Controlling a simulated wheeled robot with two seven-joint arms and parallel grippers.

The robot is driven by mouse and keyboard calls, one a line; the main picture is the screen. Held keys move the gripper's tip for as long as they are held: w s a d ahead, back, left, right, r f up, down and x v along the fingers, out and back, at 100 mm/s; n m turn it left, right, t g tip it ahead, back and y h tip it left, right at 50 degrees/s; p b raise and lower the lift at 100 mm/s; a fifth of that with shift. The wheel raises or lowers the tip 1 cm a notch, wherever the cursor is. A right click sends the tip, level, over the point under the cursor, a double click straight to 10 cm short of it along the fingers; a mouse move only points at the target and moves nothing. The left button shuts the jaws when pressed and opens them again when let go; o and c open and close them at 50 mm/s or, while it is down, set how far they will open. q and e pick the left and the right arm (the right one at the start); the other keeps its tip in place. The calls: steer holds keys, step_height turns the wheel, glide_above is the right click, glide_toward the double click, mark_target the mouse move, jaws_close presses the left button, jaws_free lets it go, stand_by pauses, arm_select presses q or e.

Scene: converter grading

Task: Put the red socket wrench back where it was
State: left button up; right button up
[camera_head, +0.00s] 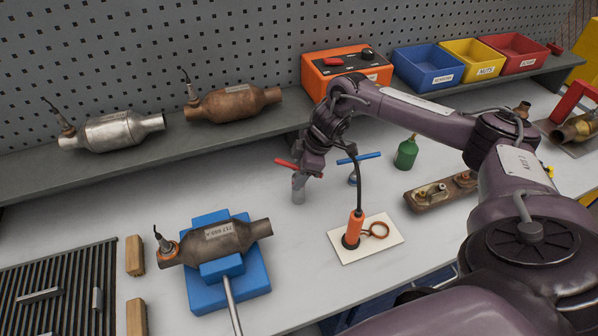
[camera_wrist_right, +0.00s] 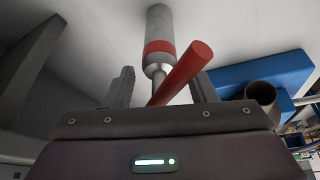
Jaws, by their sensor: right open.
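The red socket wrench has a red cross handle (camera_head: 286,163) and a grey socket end (camera_head: 299,190). It stands upright on the bench, right of the clamped converter. My right gripper (camera_head: 307,168) is at its handle. In the right wrist view the red handle (camera_wrist_right: 184,72) lies between the two open, spread fingers (camera_wrist_right: 166,88), and the grey socket with a red band (camera_wrist_right: 159,32) extends beyond them. Whether a finger touches the handle I cannot tell. A blue-handled wrench (camera_head: 358,158) stands just right of my gripper. My left gripper is out of view.
A converter (camera_head: 215,243) sits in a blue clamp (camera_head: 229,290) at left. An orange probe (camera_head: 355,228) stands on a white pad (camera_head: 387,250). A green bottle (camera_head: 406,153) and a socketed block (camera_head: 441,192) are farther right. An orange box (camera_head: 346,69) and bins stand behind.

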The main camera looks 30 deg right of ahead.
steer(key=shift+r, duration=0.2)
steer(key=shift+d+r, duration=0.15)
steer(key=shift+r, duration=0.05)
steer(key=b+v, duration=0.1)
steer(key=v, duration=1)
steer(key=shift+r+b, duration=0.25)
steer(key=shift+b, duration=0.05)
steer(key=shift+s, duration=0.15)
